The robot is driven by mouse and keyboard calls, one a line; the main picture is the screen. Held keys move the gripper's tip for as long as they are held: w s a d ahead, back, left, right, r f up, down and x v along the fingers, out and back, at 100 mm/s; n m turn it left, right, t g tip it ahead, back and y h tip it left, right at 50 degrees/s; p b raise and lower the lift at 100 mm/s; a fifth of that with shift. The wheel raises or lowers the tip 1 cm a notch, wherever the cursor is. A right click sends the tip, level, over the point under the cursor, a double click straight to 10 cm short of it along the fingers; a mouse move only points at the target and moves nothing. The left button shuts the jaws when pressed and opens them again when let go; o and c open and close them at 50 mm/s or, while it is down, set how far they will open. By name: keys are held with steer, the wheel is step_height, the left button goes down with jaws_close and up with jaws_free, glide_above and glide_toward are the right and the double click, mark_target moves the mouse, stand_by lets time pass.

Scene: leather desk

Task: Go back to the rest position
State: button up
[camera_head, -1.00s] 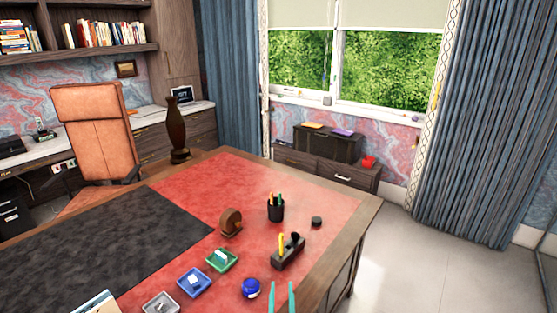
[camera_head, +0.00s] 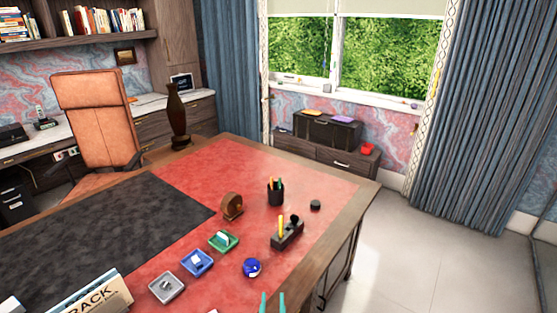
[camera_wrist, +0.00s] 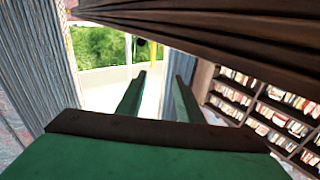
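My gripper (camera_head: 272,303) shows only as two teal fingertips at the bottom edge of the head view, near the desk's front right edge. The fingertips stand apart. In the wrist view the two green fingers (camera_wrist: 158,95) are parallel with a clear gap and nothing between them. The rest of my arm is out of the head view.
In the wrist view dark wood (camera_wrist: 220,25) spans the top. Floor right of the desk is clear.

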steer(key=s+f+m+g, duration=0.1)
steer(key=s+f, duration=0.3)
steer(key=s, duration=0.8)
steer(key=s+d+r+g, duration=0.1)
steer(key=s+r, duration=0.2)
steer(key=s, duration=1.1)
steer(key=s+d+r+n+g, duration=0.1)
steer(key=s+r, duration=0.2)
steer(key=s, duration=1.1)
steer(key=shift+s+n, duration=0.3)
steer(key=shift+w+a, duration=0.1)
steer(key=shift+a, duration=0.05)
